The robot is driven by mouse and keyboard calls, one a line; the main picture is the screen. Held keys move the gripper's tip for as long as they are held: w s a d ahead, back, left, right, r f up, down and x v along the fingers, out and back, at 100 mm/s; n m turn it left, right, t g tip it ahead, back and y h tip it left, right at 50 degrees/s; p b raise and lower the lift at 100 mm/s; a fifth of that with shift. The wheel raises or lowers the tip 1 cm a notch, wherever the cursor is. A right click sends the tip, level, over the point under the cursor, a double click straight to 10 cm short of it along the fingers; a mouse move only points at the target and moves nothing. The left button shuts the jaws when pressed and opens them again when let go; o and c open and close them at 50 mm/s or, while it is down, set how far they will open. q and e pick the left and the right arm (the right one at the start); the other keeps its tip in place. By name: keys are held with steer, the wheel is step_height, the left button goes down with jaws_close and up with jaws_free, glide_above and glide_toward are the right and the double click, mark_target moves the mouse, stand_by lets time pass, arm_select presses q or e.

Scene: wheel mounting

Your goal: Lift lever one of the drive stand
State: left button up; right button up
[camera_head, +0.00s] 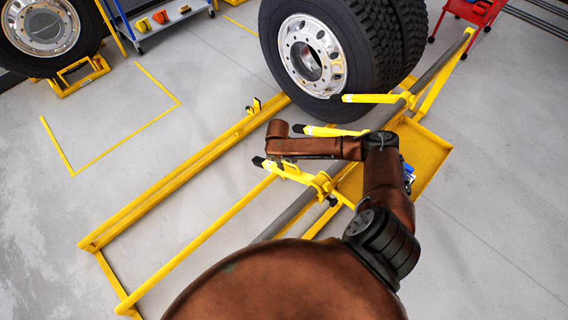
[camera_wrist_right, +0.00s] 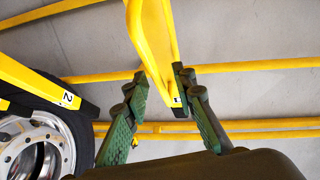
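Lever one of the yellow drive stand (camera_head: 175,188) is the nearest of three yellow levers in the head view, with a black tip; I see lever one (camera_head: 293,173) just below my right wrist. In the right wrist view, lever one (camera_wrist_right: 155,40) comes down from the top and its end lies between my fingers. My right gripper (camera_wrist_right: 160,95) is open, with one finger on each side of the lever end. The right finger is close to the lever; I cannot tell whether it touches. In the head view my wrist mostly hides this gripper. My left gripper is not in view.
Lever two (camera_wrist_right: 45,88), marked "2", is left of the gripper in the wrist view. A third lever (camera_head: 375,98) is farther back. A blue cart (camera_head: 165,18) and red cart (camera_head: 478,10) are at the back.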

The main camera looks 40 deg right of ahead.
steer(key=shift+f, duration=0.25)
steer(key=shift+c, duration=0.5)
jaws_close()
stand_by(0.4)
